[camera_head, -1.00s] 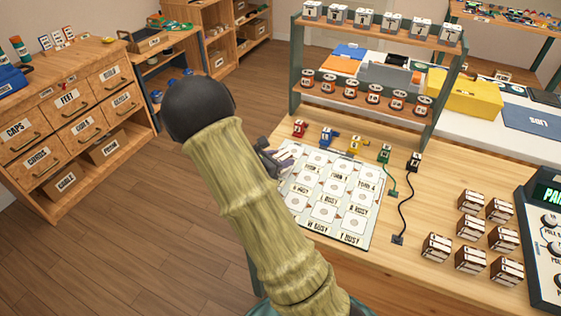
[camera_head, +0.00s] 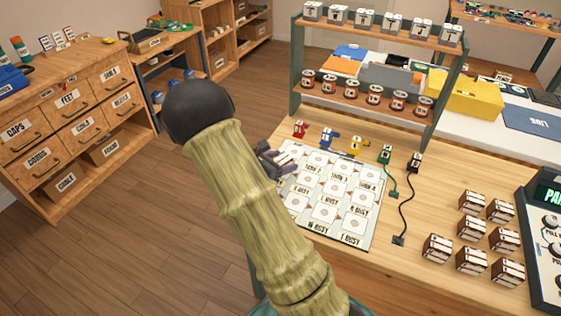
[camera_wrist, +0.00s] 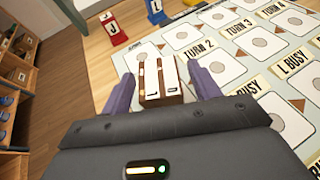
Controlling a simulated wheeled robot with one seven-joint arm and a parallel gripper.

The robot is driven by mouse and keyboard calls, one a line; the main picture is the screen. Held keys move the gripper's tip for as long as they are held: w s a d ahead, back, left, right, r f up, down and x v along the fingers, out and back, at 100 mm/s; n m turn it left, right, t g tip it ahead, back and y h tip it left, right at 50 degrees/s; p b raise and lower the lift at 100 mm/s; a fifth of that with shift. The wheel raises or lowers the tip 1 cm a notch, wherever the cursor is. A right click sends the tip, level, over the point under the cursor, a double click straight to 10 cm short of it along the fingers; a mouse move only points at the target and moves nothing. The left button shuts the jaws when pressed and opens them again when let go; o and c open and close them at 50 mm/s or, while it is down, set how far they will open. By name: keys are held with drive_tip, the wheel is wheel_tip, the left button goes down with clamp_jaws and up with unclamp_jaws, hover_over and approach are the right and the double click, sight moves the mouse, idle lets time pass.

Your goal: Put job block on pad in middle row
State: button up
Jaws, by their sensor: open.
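A brown and white job block (camera_wrist: 160,80) stands between the two purple fingers of my gripper (camera_wrist: 161,88) in the wrist view. The fingers are apart, with a gap visible at least on the right side. The block is at the left part of the pale mat (camera_wrist: 241,58), beside the "TURN 2" label; whether it rests fully on a pad is hidden. In the head view my gripper (camera_head: 277,161) is over the mat's left edge, partly hidden by my arm. The mat's printed pads (camera_head: 330,197) lie in rows, and those in view look empty.
Several similar brown and white blocks (camera_head: 471,228) stand on the right of the table, next to a dial console (camera_head: 548,240). Coloured lettered plugs (camera_head: 328,138) line the mat's far edge, two with cords. A two-tier rack (camera_head: 370,62) stands behind.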

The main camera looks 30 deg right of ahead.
drive_tip(key=v, duration=1.2)
drive_tip(key=shift+r+p, duration=0.15)
drive_tip(key=shift+p, duration=0.2)
drive_tip(key=s+m+g+y, duration=0.1)
drive_tip(key=s, duration=0.1)
drive_tip(key=s+d+f+m+g+y, duration=0.1)
drive_tip(key=s+m, duration=0.1)
drive_tip(key=s+m+g+y, duration=0.1)
drive_tip(key=s, duration=0.1)
drive_tip(key=shift+s+d+f+m, duration=0.15)
drive_tip(key=shift+s+d+m, duration=0.05)
drive_tip(key=shift+d+m, duration=0.1)
drive_tip(key=s+m+y, duration=0.1)
drive_tip(key=s+a+m+y, duration=0.1)
drive_tip(key=s+m, duration=0.1)
drive_tip(key=s+m+g+y, duration=0.1)
drive_tip(key=s+y, duration=0.1)
drive_tip(key=shift+s+a+f+m, duration=0.15)
drive_tip(key=shift+f+m, duration=0.1)
drive_tip(key=shift+m, duration=0.15)
drive_tip(key=s+a+r+m+t+y, duration=0.3)
drive_tip(key=m+y, duration=0.3)
drive_tip(key=m, duration=0.5)
drive_tip(key=shift+s+a+m, duration=0.3)
drive_tip(key=shift+s+a, duration=0.25)
drive_tip(key=shift+a, duration=0.3)
